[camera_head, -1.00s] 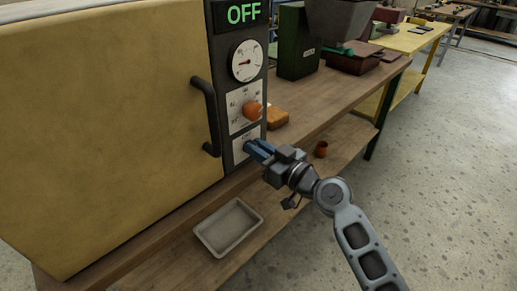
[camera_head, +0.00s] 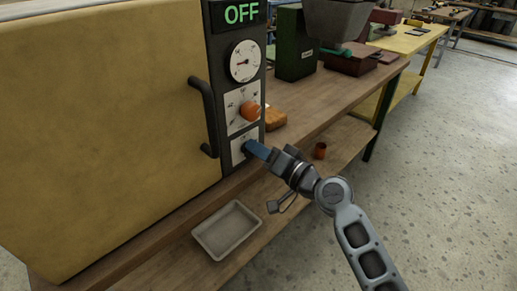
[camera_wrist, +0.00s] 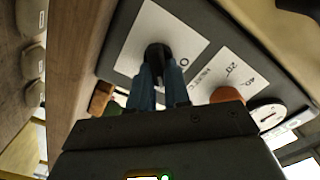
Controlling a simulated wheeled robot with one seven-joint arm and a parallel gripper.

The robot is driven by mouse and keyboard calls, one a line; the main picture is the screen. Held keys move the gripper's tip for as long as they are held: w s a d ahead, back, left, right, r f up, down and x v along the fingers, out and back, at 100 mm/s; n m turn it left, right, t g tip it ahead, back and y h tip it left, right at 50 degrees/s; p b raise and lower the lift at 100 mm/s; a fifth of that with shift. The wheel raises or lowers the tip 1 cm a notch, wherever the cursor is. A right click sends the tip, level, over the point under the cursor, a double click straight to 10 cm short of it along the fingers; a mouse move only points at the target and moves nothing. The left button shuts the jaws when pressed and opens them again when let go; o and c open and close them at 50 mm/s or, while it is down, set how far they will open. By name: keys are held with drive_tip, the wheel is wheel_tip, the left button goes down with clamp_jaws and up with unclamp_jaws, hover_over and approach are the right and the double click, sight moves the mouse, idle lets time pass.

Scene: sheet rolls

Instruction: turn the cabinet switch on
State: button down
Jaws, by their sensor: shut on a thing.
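The yellow cabinet (camera_head: 105,130) has a dark control panel on its right side. Its display (camera_head: 241,12) reads OFF in green. The switch is a black knob on the lowest white plate (camera_head: 236,150) of the panel. In the wrist view the switch (camera_wrist: 158,50) shows between the blue fingertips. My gripper (camera_head: 254,149) is shut on the switch, its blue fingers pointing at the panel. In the head view the fingers hide most of the switch.
An orange knob (camera_head: 250,111) and a round gauge (camera_head: 244,61) sit above the switch. A black door handle (camera_head: 204,115) stands out left of the panel. A grey tray (camera_head: 228,229) and an orange-brown cup (camera_head: 320,150) are on the lower shelf.

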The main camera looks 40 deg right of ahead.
drive_tip(key=shift+d+f+m+p, duration=0.15)
drive_tip(key=shift+m+p, duration=0.3)
drive_tip(key=shift+m, duration=1.5)
drive_tip(key=shift+d+f+m+p, duration=0.15)
drive_tip(key=shift+m+p, duration=0.3)
drive_tip(key=shift+m, duration=1.5)
drive_tip(key=shift+a+f+m, duration=0.1)
drive_tip(key=shift+m, duration=0.2)
drive_tip(key=c, duration=1.1)
unclamp_jaws()
drive_tip(key=shift+s, duration=0.1)
drive_tip(key=s+b, duration=0.1)
drive_tip(key=s, duration=0.6)
drive_tip(key=shift+s, duration=0.35)
